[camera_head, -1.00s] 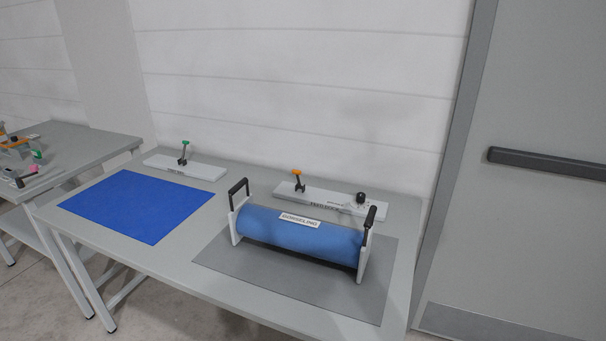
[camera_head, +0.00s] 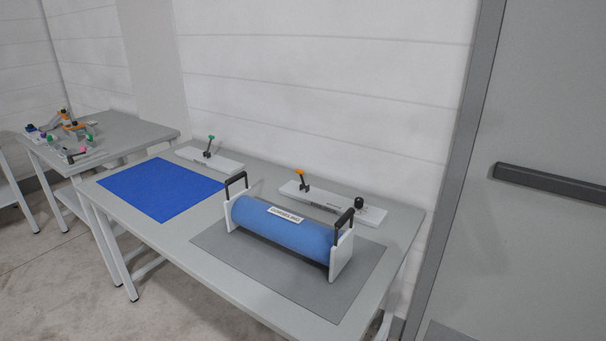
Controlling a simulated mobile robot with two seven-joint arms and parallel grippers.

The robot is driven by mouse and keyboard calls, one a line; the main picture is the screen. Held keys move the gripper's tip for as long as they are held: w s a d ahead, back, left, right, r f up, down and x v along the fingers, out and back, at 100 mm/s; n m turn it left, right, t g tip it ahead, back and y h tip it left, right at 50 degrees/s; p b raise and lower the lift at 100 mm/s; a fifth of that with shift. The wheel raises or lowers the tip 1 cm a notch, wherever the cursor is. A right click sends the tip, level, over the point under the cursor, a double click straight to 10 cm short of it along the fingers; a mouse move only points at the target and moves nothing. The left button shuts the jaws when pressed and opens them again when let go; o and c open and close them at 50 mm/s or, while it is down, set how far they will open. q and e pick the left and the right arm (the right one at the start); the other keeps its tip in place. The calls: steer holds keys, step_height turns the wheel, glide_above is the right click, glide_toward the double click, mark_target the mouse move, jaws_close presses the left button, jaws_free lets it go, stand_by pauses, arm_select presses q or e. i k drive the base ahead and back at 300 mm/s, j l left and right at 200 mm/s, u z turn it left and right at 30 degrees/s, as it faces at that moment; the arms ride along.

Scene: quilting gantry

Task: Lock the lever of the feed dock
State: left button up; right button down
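Two white dock bars lie along the back of the table. The left dock bar (camera_head: 226,163) carries a small dark lever with a green tip (camera_head: 210,140). The labels on the bars are too small to read, so I cannot tell which is the feed dock. Neither of my grippers shows in the view.
A blue roll (camera_head: 285,229) in a white-ended carrier with black handles stands on a grey mat (camera_head: 230,256), in front of the right dock bar. A blue mat (camera_head: 160,188) lies flat at left. Another table (camera_head: 130,134) holds small parts. A door (camera_head: 550,120) is at right.

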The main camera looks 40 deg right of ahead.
mark_target(301, 172)
steer(key=k+l+u, duration=0.25)
steer(key=l, duration=0.15)
steer(key=k+l+u, duration=0.2)
steer(key=l, duration=0.2)
steer(key=k+l+u, duration=0.15)
steer(key=l, duration=0.15)
steer(key=l+u, duration=0.15)
steer(key=l, duration=0.15)
steer(key=k+l+u, duration=0.15)
steer(key=l, duration=0.15)
steer(key=l+u, duration=0.15)
steer(key=l, duration=0.3)
steer(key=k+l+u, duration=0.15)
steer(key=l, duration=0.3)
steer(key=i, duration=0.05)
